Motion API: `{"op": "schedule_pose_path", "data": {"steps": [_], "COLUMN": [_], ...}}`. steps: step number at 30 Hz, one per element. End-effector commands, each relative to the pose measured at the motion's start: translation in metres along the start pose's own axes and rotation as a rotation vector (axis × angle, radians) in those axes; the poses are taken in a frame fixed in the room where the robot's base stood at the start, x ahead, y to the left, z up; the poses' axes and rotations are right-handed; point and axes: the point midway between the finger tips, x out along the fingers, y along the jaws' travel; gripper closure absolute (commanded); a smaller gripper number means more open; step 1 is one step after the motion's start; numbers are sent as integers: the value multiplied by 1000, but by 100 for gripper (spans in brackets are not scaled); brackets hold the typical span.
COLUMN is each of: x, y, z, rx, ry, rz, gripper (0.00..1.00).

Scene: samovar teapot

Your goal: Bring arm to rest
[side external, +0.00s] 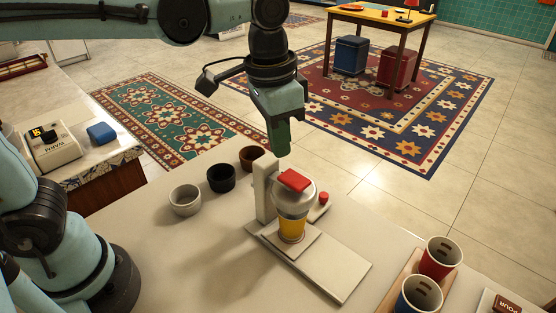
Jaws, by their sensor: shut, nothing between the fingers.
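My gripper (281,147) hangs pointing down above the back of the counter. Its fingers look closed together and nothing shows between them. Just below and to the right of it stands a pale dispenser (260,190) with a red top piece (295,180) and a flat base plate (343,272). A clear vessel with an amber lower part (291,228) stands on the dispenser's base. The fingertips appear close to the dispenser's top, but I cannot tell the exact gap.
White (185,200), black (221,178) and brown (251,158) cups stand left of the dispenser. A tray (403,277) at right holds red (440,257) and blue (419,294) cups. A side counter at left carries a boxy device (52,146) and a blue block (101,133).

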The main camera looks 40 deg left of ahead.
Motion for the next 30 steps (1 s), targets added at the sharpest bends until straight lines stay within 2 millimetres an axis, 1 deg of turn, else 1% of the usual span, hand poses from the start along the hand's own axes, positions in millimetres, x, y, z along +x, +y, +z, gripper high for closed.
{"op": "schedule_pose_path", "data": {"steps": [1, 6, 12, 15, 18, 21, 30], "x": [2, 12, 27, 35, 41, 44, 45], "y": [-12, -47, -78, -89, -96, -100, -101], "z": [10, 39, 72, 86, 95, 99, 100], "rx": [-42, -170, -305, -356, -391, -409, -414], "ry": [41, 196, 360, 428, 475, 500, 508], "rz": [-7, -40, -92, -118, -137, -148, -151], "gripper": [100, 100, 100, 100, 100, 100, 100]}}
